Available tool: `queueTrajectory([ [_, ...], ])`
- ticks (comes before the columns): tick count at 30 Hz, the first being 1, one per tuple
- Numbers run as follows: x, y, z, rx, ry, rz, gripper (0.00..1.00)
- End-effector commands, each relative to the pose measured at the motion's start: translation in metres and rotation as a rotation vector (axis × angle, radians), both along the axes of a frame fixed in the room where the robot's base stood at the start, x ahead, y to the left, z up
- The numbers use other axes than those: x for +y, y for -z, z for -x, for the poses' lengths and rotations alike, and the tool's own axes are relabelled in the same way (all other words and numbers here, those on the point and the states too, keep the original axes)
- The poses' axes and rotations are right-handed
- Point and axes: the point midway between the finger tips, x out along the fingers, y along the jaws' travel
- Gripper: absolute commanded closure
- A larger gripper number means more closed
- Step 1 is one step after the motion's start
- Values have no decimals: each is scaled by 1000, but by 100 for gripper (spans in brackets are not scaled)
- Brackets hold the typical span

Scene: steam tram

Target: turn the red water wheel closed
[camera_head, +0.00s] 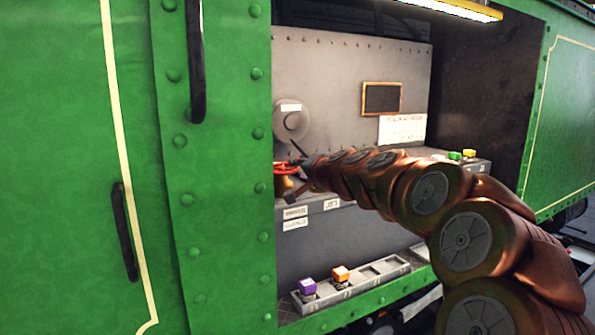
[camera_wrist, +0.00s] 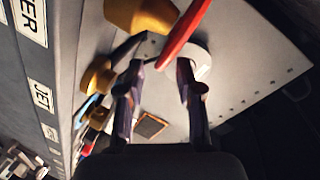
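The red water wheel (camera_head: 287,168) shows in the head view at the left end of the cab ledge, on a brass body (camera_head: 283,185), partly cut off by the green wall edge. In the wrist view its red rim (camera_wrist: 187,30) slants down toward the space between my fingertips. A brass part (camera_wrist: 140,14) is beside it. My gripper (camera_wrist: 160,68) is open, with one finger on each side of a clear gap.
Brass fittings (camera_wrist: 97,77) line the ledge beside my left finger. A label ending "ER" (camera_wrist: 33,14) and a "JET" label (camera_wrist: 41,97) are on the front. The green wall (camera_head: 215,200) edges the opening. A tray (camera_head: 365,280) holds purple (camera_head: 308,286) and orange (camera_head: 341,273) blocks.

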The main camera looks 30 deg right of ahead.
Motion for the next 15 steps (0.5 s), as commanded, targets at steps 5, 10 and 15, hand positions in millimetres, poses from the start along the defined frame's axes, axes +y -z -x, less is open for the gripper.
queueTrajectory([
  [5, 4, -4, 25, 2, -1, 0, 64],
  [10, 8, -11, 49, -1, 0, 1, 64],
  [15, 11, -13, 67, 3, -1, -1, 64],
])
